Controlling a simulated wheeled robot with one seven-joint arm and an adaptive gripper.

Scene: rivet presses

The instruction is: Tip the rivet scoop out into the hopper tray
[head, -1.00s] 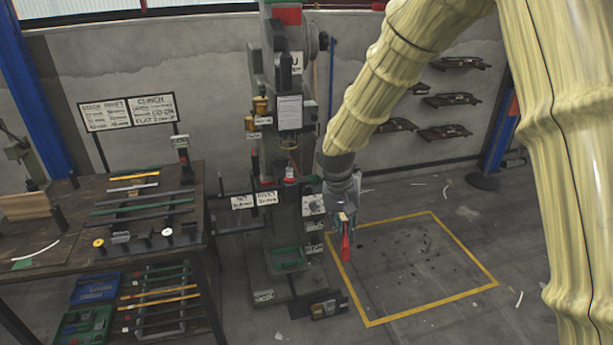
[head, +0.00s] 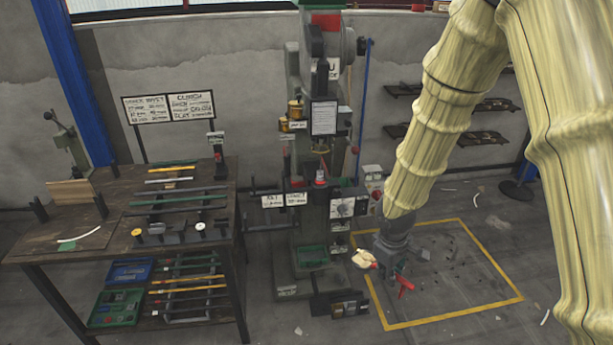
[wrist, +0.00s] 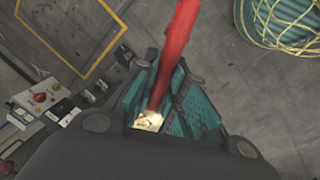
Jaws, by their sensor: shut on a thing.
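The rivet scoop has a red handle (wrist: 178,40), which my gripper (wrist: 162,100) is shut on in the wrist view. A small pale, bright part (wrist: 148,120) shows at the handle's lower end; I cannot tell whether rivets lie in it. In the head view my gripper (head: 388,265) is low, right of the press, over the yellow-marked floor. The red handle (head: 404,284) sticks out to its right and a cream part (head: 364,259) to its left. A green tray (head: 312,257) sits low on the press, left of my gripper; I cannot tell whether it is the hopper tray.
The grey-green press (head: 310,130) stands left of my arm, with a control box (head: 342,208) on it. Dark small bins (head: 340,304) stand at its foot. A workbench (head: 60,240) with rods is further left. The yellow-outlined floor (head: 455,315) is mostly clear.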

